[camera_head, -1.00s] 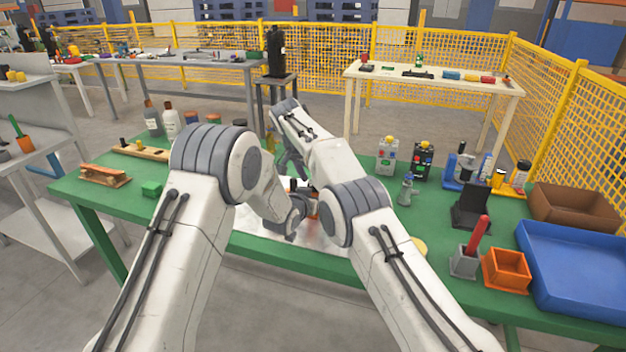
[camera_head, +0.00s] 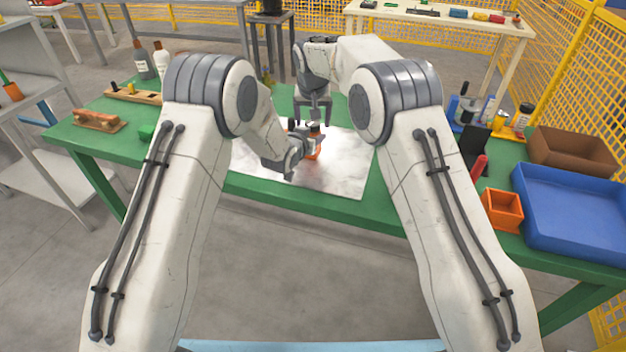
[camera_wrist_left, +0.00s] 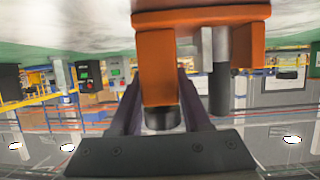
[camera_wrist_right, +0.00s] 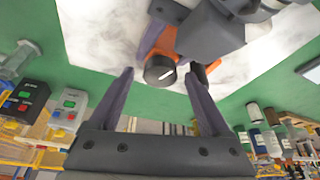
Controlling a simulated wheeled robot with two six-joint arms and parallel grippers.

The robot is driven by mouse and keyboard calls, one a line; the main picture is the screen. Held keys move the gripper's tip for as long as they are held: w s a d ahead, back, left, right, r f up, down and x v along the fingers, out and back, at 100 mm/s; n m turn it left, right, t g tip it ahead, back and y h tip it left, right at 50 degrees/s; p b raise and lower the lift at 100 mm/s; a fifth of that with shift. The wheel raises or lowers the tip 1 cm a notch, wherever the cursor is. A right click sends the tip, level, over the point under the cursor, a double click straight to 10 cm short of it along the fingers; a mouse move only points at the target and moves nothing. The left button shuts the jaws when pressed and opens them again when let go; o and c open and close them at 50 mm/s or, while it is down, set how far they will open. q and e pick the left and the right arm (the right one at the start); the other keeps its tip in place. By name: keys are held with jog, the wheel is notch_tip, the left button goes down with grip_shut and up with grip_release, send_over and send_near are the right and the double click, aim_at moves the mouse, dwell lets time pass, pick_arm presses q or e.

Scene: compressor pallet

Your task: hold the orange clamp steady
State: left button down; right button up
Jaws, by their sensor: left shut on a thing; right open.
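The orange clamp (camera_head: 313,154) stands on a pale metal plate (camera_head: 345,175) on the green table, partly hidden by my left gripper (camera_head: 308,142). In the left wrist view the clamp (camera_wrist_left: 157,60) fills the upper middle, with orange blocks and a dark round end between my fingers. My left gripper is shut on it. My right gripper (camera_head: 313,112) is open and points down just behind and above the clamp. In the right wrist view the clamp's orange body (camera_wrist_right: 168,42) and black knob (camera_wrist_right: 160,70) show between and beyond the open fingertips (camera_wrist_right: 158,78); contact is not clear.
An orange bin (camera_head: 502,210), a blue tray (camera_head: 575,212) and a brown box (camera_head: 572,150) sit on the right of the table. A wooden block (camera_head: 95,121) and bottles (camera_head: 162,58) are at the left. The plate's front right part is clear.

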jog(key=n+y, duration=0.1)
jog(key=n, duration=0.2)
jog(key=shift+d+n, duration=0.15)
jog(key=shift+n, duration=0.25)
jog(key=n+y, duration=0.1)
jog(key=n, duration=0.2)
jog(key=shift+w+d+n+g+y, duration=0.1)
jog(key=shift+n+g+y, duration=0.3)
jog(key=v, duration=1.3)
jog(key=s+a+f+g, duration=0.1)
jog(key=s, duration=1.3)
jog(key=s+a+f+g+h, duration=0.1)
jog(key=s+a+f, duration=0.1)
jog(key=s, duration=1.2)
jog(key=shift+s+a+f, duration=0.25)
jog(key=shift+s+f, duration=0.05)
jog(key=shift+w, duration=0.1)
